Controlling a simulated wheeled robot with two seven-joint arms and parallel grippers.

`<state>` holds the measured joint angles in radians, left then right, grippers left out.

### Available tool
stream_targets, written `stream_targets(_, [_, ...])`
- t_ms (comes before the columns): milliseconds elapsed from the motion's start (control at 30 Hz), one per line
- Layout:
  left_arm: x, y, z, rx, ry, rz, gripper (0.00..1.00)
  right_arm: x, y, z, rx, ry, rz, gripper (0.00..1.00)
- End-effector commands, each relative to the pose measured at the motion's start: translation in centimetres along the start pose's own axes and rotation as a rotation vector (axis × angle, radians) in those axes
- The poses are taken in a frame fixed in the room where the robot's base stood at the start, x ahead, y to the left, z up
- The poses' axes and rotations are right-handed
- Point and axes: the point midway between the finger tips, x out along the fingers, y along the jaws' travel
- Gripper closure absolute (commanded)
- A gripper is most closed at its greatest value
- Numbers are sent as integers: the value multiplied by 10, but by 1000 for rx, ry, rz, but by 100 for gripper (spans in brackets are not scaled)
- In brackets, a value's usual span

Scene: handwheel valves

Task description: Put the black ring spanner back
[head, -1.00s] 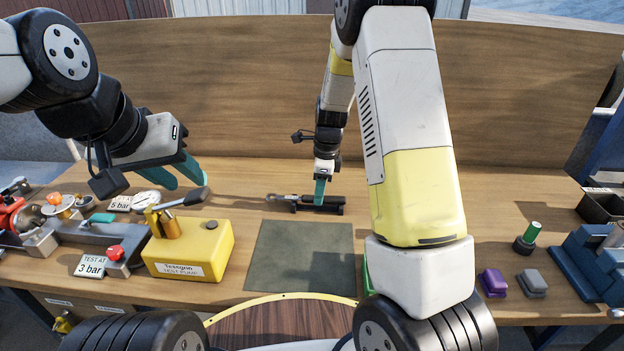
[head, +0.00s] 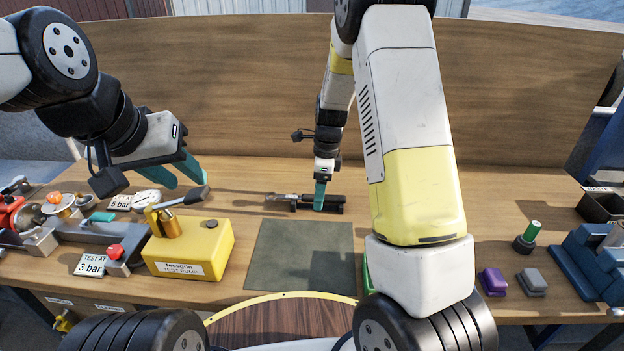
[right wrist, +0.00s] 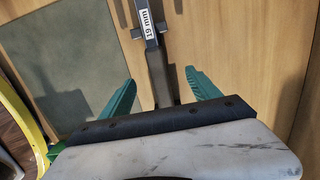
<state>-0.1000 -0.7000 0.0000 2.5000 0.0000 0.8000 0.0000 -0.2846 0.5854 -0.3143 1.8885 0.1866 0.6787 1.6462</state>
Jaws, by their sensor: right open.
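The black ring spanner (head: 278,197) lies across a dark low rest (head: 338,209) on the bench behind the green mat. In the right wrist view its dark handle (right wrist: 157,75) runs between my fingers, by a white "19 mm" label (right wrist: 150,22). My right gripper (head: 320,207) is down at the spanner and open. In its wrist view the two teal fingers (right wrist: 160,95) stand either side of the handle with clear gaps. The spanner's ring end is not clear. My left gripper (head: 176,180) is open and empty above the left of the bench.
The green mat (head: 300,258) is bare. Purple (head: 493,282) and grey (head: 532,283) blocks and a blue vise-like fixture (head: 590,262) are at right.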

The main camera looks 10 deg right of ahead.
Motion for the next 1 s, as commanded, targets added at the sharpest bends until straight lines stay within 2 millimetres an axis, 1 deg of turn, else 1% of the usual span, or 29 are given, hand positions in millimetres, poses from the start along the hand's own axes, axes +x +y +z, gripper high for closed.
stream_targets(1000, [0,0,0,0,0,0,64,-48,-1,0,-1,0,-2,29])
